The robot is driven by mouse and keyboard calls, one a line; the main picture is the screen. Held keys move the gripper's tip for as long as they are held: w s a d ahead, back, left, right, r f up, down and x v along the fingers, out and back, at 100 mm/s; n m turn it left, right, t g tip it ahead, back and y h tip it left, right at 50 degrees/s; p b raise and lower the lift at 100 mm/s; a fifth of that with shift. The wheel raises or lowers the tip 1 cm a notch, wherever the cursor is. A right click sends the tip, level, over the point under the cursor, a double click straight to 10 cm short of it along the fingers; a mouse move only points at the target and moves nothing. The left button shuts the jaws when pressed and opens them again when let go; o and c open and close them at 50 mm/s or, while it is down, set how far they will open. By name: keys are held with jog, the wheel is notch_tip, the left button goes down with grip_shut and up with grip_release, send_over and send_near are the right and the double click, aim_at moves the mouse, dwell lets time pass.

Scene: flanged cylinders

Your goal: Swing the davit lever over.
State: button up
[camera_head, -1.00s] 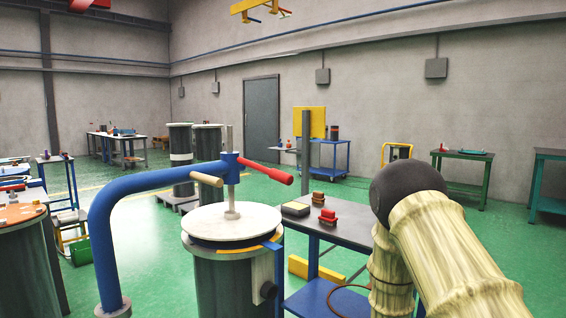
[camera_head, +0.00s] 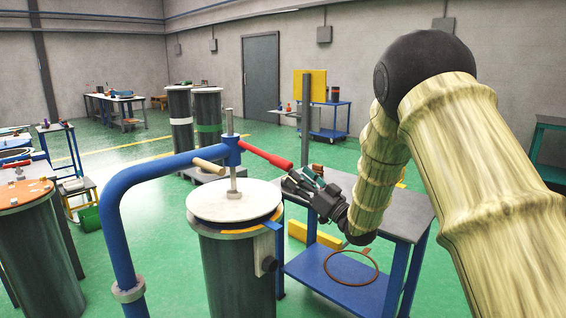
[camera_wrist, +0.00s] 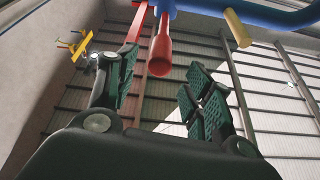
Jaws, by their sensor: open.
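The davit is a bent blue pipe (camera_head: 160,172) ending in a blue hub (camera_head: 230,152) on an upright grey rod. A red lever (camera_head: 266,156) sticks out to the right of the hub, and a tan handle (camera_head: 208,165) sticks out to the left. Below is a pale round lid (camera_head: 228,202) on a dark cylinder (camera_head: 238,275). My gripper (camera_head: 298,180) is open and empty, just right of and below the red lever's tip. In the wrist view, the red lever (camera_wrist: 160,52) shows between and beyond the spread fingers (camera_wrist: 160,92), apart from them.
A dark-topped blue bench (camera_head: 385,207) stands under my forearm, with a brown ring (camera_head: 350,266) on its lower shelf. A yellow beam (camera_head: 315,234) is behind the bench. Another cylinder with an orange top (camera_head: 22,196) stands at left.

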aim_at(275, 157)
jog(key=x, duration=0.8)
jog(key=shift+a+p, duration=0.1)
jog(key=shift+p, duration=0.25)
grip_shut()
